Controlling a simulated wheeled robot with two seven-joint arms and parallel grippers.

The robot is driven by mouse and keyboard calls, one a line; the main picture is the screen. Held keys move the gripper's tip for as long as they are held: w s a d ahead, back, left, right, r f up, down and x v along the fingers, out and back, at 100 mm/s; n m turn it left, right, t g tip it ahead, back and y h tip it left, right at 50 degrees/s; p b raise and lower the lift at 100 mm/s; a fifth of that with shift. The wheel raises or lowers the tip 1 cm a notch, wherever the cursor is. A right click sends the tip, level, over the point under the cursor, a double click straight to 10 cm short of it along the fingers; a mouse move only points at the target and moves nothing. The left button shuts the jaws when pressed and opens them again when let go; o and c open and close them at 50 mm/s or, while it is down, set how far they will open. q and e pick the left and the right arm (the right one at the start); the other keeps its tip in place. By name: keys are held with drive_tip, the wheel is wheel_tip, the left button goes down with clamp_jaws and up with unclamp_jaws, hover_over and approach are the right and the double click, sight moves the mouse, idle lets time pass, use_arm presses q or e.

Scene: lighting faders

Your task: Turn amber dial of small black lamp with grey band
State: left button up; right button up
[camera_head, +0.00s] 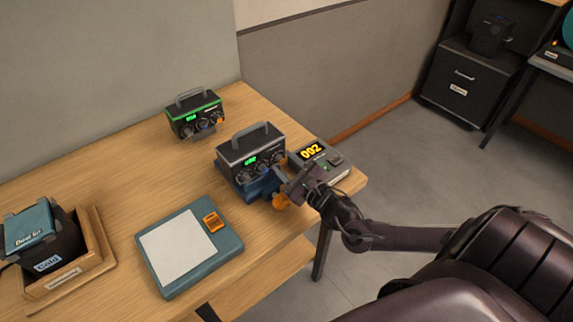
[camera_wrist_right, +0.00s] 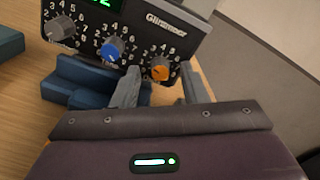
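The small black lamp with a grey band (camera_head: 250,143) stands on a blue base (camera_head: 262,187) on the table, its dials facing the front. In the right wrist view its amber dial (camera_wrist_right: 160,72) is at the right end of a row, beside a blue dial (camera_wrist_right: 113,48) and a grey dial (camera_wrist_right: 62,29). My right gripper (camera_head: 283,174) is at the lamp's right front. In the right wrist view its two fingers (camera_wrist_right: 160,80) are apart, with the amber dial showing between them. I cannot tell whether they touch it. My left gripper is not in view.
A similar lamp with a green band (camera_head: 196,113) stands further back. A blue-framed pad (camera_head: 232,245) and a wooden tray (camera_head: 98,240) lie to the left. An orange piece (camera_head: 280,202) is below the gripper.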

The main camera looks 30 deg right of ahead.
drive_tip(key=shift+s, duration=0.1)
drive_tip(key=s, duration=0.5)
drive_tip(key=s+b, duration=0.1)
drive_tip(key=s, duration=0.1)
drive_tip(key=shift+s+d, duration=0.3)
drive_tip(key=shift+s, duration=0.05)
